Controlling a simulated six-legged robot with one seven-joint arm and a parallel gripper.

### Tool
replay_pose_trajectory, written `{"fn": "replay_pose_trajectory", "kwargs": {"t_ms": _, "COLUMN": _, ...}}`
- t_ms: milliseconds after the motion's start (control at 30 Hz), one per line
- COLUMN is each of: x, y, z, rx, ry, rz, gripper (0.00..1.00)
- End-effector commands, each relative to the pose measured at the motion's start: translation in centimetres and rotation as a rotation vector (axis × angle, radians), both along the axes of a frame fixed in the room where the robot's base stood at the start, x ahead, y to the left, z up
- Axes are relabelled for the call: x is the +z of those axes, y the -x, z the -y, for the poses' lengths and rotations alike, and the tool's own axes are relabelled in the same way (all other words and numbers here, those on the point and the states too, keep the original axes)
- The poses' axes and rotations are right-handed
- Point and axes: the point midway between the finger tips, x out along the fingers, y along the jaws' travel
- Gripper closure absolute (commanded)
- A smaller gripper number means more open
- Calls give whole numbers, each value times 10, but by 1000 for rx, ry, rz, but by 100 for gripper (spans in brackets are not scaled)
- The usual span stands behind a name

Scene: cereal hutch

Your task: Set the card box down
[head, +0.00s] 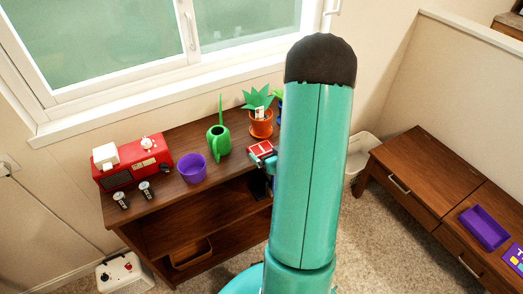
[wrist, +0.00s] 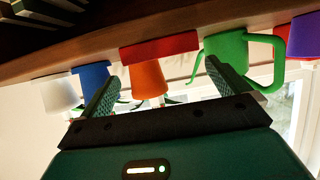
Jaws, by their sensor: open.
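The card box (head: 262,149) is red with white marks and sits at the front edge of the hutch top (head: 165,208), in front of the orange plant pot (head: 261,128). In the wrist view, which is upside down, the red box (wrist: 160,47) lies against the wooden edge (wrist: 90,50). My gripper (wrist: 161,72) is open, one finger toward each side of the box, with a visible gap between fingers and box. In the head view my gripper (head: 270,165) is mostly hidden behind my arm, close to the box.
A green watering can (head: 218,141), purple pot (head: 192,168) and red radio-like box (head: 132,162) stand left of the card box. The wrist view also shows a blue thing (wrist: 92,74) and a white cup (wrist: 59,96). A low wooden cabinet (head: 415,175) stands at right.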

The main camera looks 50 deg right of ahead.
Motion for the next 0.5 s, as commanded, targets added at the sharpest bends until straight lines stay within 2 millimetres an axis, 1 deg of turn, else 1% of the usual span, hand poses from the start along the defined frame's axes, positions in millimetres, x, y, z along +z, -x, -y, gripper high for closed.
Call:
{"fn": "replay_pose_trajectory", "kwargs": {"t_ms": 167, "x": -6, "y": -12, "z": 2, "rx": 1, "ry": -1, "rz": -1, "gripper": 0}}
{"fn": "replay_pose_trajectory", "kwargs": {"t_ms": 400, "x": -21, "y": -43, "z": 8, "rx": 2, "ry": 0, "rz": 0, "gripper": 0}}
{"fn": "replay_pose_trajectory", "kwargs": {"t_ms": 500, "x": -24, "y": -51, "z": 11, "rx": 0, "ry": 1, "rz": -1, "gripper": 0}}
